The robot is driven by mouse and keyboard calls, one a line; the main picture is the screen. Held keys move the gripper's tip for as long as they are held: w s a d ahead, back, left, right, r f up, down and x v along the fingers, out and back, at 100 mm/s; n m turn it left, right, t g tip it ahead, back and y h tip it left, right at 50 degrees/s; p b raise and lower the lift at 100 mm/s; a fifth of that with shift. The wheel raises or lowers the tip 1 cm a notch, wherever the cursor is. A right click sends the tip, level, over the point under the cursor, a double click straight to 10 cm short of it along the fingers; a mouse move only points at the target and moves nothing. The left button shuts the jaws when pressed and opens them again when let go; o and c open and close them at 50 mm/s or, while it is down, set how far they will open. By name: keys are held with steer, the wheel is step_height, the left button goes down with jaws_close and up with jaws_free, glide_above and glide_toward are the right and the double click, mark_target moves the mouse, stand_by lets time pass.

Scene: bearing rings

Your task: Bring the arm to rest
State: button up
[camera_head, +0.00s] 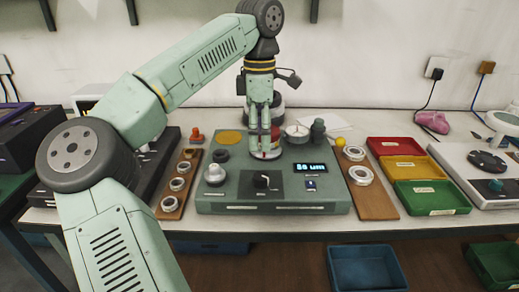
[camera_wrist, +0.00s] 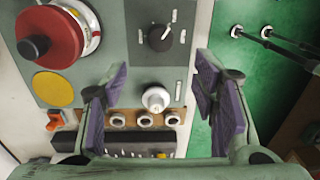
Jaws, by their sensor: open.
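My gripper (camera_head: 264,147) hangs from my arm over the back middle of the grey-green measuring device (camera_head: 225,200). In the wrist view my gripper (camera_wrist: 162,85) has its purple-padded fingers spread wide, with nothing held between them. The device's display (camera_head: 311,168) appears to read 86 um. Below the open fingers, the wrist view shows a white knob (camera_wrist: 156,98) and a black dial (camera_wrist: 160,38) on the device. A red round part (camera_wrist: 50,35) lies left of the fingers. Whether the gripper touches anything cannot be told from the head view.
A wooden board (camera_head: 170,213) with several bearing rings lies left of the device; another board (camera_head: 378,205) with rings lies right. Red (camera_head: 396,146), yellow (camera_head: 405,168) and green (camera_head: 430,198) trays stand further right. A blue bin (camera_head: 368,268) sits below the table.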

steer(key=shift+r, duration=0.4)
